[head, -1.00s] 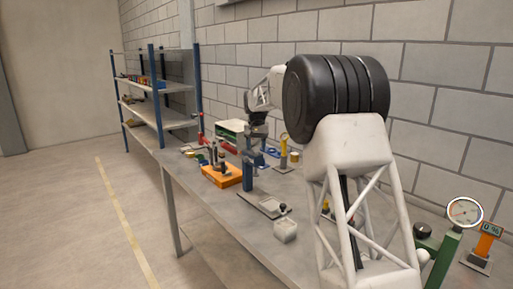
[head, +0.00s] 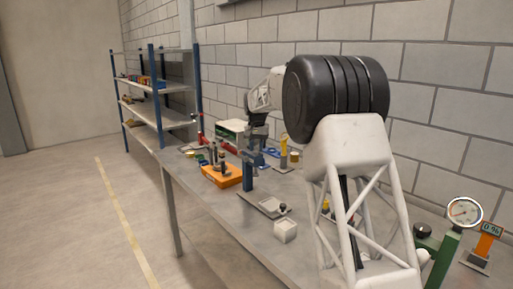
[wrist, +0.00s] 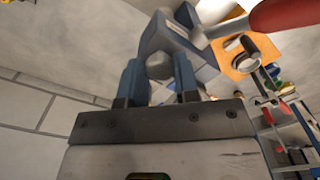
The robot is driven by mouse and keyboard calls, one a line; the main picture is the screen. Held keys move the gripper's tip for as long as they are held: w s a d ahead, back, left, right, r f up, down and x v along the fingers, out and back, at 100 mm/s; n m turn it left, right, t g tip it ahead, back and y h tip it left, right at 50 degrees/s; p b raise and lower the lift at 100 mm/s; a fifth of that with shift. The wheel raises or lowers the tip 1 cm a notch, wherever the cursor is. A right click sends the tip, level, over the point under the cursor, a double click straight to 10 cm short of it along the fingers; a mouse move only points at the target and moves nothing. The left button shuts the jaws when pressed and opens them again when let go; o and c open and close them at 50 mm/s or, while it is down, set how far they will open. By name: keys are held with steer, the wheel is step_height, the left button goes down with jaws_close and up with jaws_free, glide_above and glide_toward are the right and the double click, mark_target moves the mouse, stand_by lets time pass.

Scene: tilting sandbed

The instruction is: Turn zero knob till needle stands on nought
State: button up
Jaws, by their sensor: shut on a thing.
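A round dial (head: 465,212) with a white face stands on a green post at the right of the head view. Its thin needle is too small to read surely. My gripper (wrist: 160,74) shows in the wrist view, its two blue fingers shut on a grey rounded knob (wrist: 160,65). This knob sits at the end of a blue-grey body (wrist: 178,38). In the head view my gripper (head: 254,150) is at the blue post on the bench, and the knob is hidden there.
An orange post with a small display (head: 491,230) stands right of the dial. A shelf rack (head: 155,90) stands behind. The floor at left is clear.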

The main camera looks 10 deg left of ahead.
steer(key=shift+m, duration=0.3)
steer(key=m, duration=0.9)
steer(key=shift+r, duration=0.1)
stand_by(0.4)
steer(key=o, duration=0.9)
steer(key=shift+f+n, duration=0.2)
steer(key=shift+n, duration=0.2)
